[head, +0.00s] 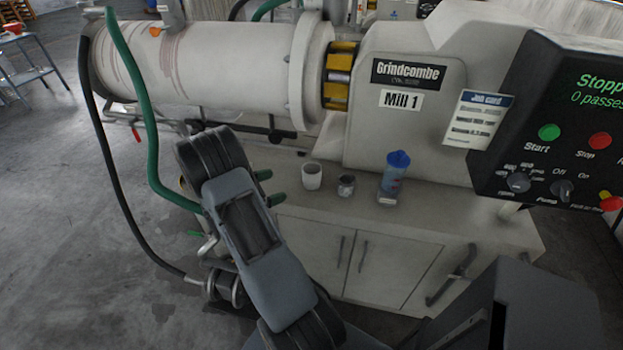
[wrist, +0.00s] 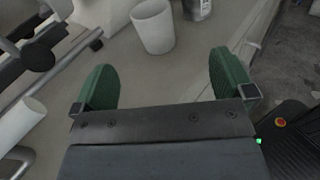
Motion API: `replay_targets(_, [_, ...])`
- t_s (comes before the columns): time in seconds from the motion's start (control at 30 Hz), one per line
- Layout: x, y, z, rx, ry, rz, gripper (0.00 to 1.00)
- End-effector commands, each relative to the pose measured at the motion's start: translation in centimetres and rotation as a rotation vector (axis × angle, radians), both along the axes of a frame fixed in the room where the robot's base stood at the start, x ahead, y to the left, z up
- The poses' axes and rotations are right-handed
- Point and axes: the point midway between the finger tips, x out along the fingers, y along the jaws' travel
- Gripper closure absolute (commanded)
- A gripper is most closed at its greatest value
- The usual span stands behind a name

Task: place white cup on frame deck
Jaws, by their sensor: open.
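The white cup (head: 312,177) stands upright on the pale frame deck (head: 450,228), in front of the mill. It also shows in the wrist view (wrist: 153,28), beyond the gap between my fingers. My gripper (head: 268,187) is just left of the cup in the head view, with its green fingers apart and nothing between them. In the wrist view both green fingers of my gripper (wrist: 163,80) show, and they are clear of the cup. My arm hides part of the deck's left end.
A small grey metal cup (head: 346,186) and a blue-capped bottle (head: 394,174) stand right of the white cup. The mill barrel (head: 215,62) and green hose (head: 150,130) are close to my arm. A control panel (head: 565,130) is at right. The deck's right end is bare.

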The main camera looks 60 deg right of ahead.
Motion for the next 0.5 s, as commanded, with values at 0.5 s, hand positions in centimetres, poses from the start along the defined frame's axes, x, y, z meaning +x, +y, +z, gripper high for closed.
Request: replay_targets(0.5, [-2.3, -6.7, -1.4, -0.041, 0.105, 0.04, 0.0])
